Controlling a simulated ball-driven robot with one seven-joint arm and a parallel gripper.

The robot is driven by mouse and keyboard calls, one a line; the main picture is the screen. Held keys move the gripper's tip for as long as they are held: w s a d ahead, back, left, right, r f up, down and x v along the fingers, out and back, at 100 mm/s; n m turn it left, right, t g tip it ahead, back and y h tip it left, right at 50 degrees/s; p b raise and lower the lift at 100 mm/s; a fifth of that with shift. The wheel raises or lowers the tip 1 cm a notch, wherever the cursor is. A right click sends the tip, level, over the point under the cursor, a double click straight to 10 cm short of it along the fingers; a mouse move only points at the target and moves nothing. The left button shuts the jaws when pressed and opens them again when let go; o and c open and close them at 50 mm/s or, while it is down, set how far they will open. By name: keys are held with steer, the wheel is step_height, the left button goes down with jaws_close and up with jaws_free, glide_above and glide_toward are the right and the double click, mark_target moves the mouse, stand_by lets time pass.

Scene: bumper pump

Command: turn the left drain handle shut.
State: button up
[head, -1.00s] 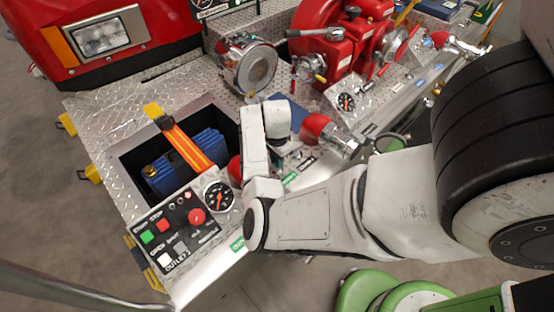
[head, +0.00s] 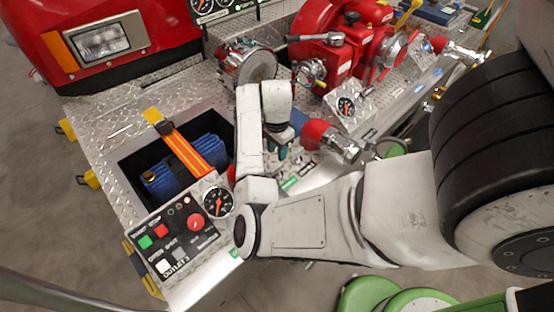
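My gripper (head: 279,146) points down over the front of the bumper deck, right of the open well. Only its dark and teal end shows beneath the white wrist; I cannot tell whether its fingers are apart or closed. I cannot make out the left drain handle; my forearm and wrist cover much of the front panel around it. Small green labels (head: 289,184) show on that panel just below my gripper. A sliver of a red part (head: 231,173) shows at the left edge of my arm.
The control panel (head: 178,240) with buttons and a gauge (head: 218,201) stands left of my arm. A red-capped metal outlet (head: 330,138) sticks out close right of my gripper. The red pump (head: 335,45) is behind. A strapped blue battery (head: 185,165) sits in the well.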

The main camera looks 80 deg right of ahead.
steer(key=shift+r, duration=1.45)
steer(key=shift+s+f, duration=0.1)
